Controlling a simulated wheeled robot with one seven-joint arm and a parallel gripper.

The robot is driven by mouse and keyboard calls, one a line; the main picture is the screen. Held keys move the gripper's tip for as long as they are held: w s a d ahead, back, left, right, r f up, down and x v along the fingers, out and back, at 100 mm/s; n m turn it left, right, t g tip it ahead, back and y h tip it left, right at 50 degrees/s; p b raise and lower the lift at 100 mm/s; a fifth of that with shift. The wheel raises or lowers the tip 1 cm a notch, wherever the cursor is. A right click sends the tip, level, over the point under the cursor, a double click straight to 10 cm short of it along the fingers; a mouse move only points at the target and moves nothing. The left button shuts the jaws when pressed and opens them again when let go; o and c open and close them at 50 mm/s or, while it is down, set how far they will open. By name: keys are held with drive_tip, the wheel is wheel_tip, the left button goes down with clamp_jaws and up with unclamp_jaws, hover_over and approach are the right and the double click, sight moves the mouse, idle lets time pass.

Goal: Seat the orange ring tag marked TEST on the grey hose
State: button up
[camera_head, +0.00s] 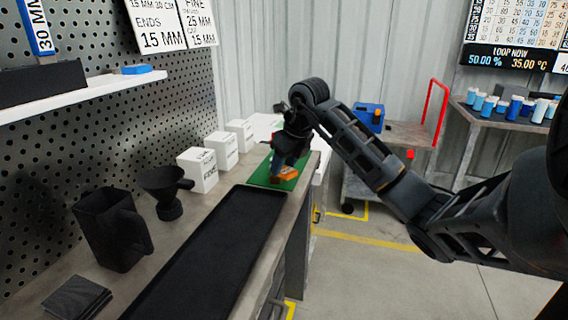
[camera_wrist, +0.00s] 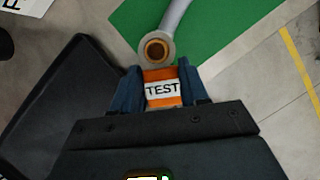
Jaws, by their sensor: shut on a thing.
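The orange ring tag (camera_wrist: 163,76) with its white TEST label is between the two blue fingers of my gripper (camera_wrist: 162,88), which is shut on it. The grey hose (camera_wrist: 174,17) runs in from the top of the wrist view. Its round grey end (camera_wrist: 157,48), with a brown-orange centre, lies just beyond the tag's far edge. I cannot tell whether tag and hose touch. In the head view, the orange tag (camera_head: 288,173) shows low under my gripper (camera_head: 281,165), over the green mat (camera_head: 261,177). The hose is not clear there.
A long black tray (camera_head: 215,255) lies in front of the mat on the bench. White boxes (camera_head: 198,170), a black funnel (camera_head: 165,190) and a black jug (camera_head: 112,228) stand along the left. Open floor lies right of the bench edge.

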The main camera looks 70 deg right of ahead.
drive_tip(key=shift+f+b, duration=0.5)
drive_tip(key=shift+f, duration=0.1)
drive_tip(key=o, duration=1.2)
drive_tip(key=v, duration=0.8)
drive_tip(key=shift+f, duration=0.1)
